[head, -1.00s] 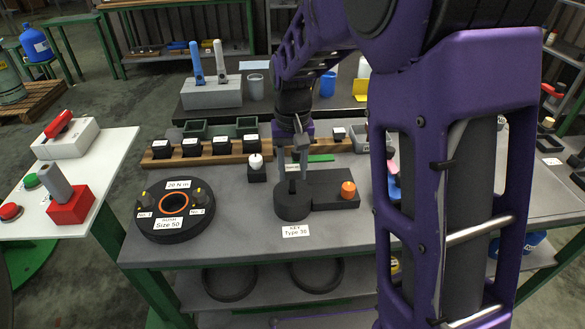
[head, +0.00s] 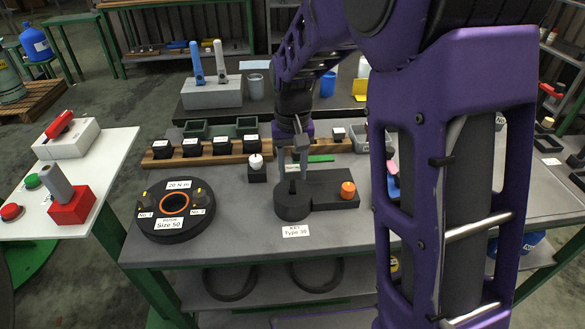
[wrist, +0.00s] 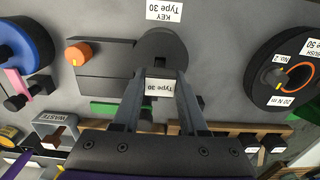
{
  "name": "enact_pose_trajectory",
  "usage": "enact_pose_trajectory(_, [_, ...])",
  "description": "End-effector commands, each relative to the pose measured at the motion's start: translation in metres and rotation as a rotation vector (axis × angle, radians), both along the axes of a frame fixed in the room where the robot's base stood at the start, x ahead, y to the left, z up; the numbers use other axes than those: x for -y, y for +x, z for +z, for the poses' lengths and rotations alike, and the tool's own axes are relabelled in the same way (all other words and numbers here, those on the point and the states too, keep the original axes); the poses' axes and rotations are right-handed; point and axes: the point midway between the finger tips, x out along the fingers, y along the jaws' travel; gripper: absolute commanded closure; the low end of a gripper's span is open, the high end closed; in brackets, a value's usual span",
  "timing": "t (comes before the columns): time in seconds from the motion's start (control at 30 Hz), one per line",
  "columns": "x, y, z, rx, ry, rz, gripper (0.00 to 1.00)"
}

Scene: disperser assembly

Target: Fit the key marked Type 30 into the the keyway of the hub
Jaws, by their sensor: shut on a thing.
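The hub (head: 292,207) is a dark round piece at the left end of a dark block, with the label "KEY Type 30" (head: 296,231) in front of it. In the wrist view the hub (wrist: 170,44) shows a narrow keyway slot near the fingertips. My gripper (head: 292,176) points down at the hub's top. My gripper (wrist: 160,80) is shut on the key (wrist: 159,87), whose pale face reads "Type 30". The fingers are close to the hub's top. The key's lower end is hidden, so I cannot tell whether it is in the keyway.
An orange knob (head: 348,188) stands on the block's right end. A black ring labelled Size 50 (head: 175,223) lies to the left. Behind is a wooden rack (head: 176,160) with several black blocks.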

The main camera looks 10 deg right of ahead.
Motion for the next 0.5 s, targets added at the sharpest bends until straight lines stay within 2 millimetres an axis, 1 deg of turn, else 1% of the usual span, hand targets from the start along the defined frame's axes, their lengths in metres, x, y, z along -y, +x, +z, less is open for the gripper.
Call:
enact_pose_trajectory(0.23, [0.0, 0.0002, -0.001, 0.001, 0.0, 0.0, 1.0])
enact_pose_trajectory(0.5, [0.0, 0.0002, -0.0076, 0.001, 0.0, 0.0, 1.0])
